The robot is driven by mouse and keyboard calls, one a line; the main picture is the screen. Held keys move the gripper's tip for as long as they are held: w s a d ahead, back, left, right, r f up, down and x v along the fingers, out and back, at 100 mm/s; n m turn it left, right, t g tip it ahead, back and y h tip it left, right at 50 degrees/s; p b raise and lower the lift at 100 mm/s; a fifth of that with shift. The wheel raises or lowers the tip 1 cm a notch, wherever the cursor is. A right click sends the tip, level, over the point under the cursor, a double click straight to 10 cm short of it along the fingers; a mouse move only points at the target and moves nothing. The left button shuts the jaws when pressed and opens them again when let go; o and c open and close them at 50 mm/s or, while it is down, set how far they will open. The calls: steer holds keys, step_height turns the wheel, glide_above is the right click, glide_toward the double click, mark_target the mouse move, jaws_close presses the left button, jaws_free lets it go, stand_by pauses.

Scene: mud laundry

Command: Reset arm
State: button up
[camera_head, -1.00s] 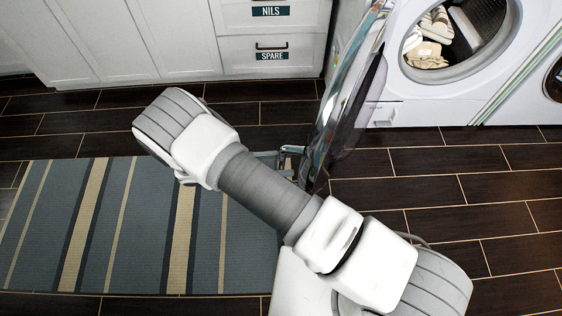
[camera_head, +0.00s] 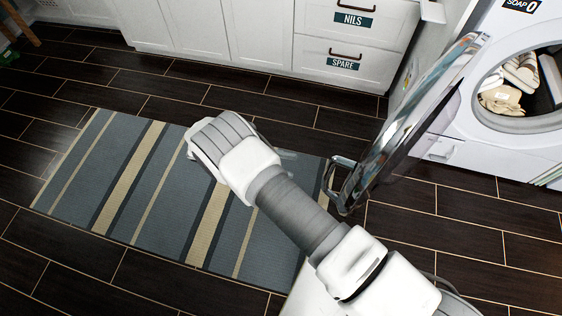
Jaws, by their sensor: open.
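My arm (camera_head: 297,212) reaches from the bottom right up toward the middle of the view, bent at a grey-capped joint (camera_head: 222,140) above the striped rug. My gripper does not show; the arm's own links hide that area or it lies out of view. The arm appears close to the open washer door (camera_head: 415,118) on its left side. I cannot tell whether they touch.
The front-loading washer (camera_head: 520,150) at the right holds light-coloured laundry (camera_head: 503,100). The door's metal handle (camera_head: 338,180) juts out low. White cabinets with drawers (camera_head: 345,62) line the back. A striped rug (camera_head: 120,185) lies on the dark tiled floor, clear at left.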

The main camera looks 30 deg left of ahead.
steer(key=shift+s+a, duration=0.1)
steer(key=shift+a, duration=0.2)
stand_by(0.4)
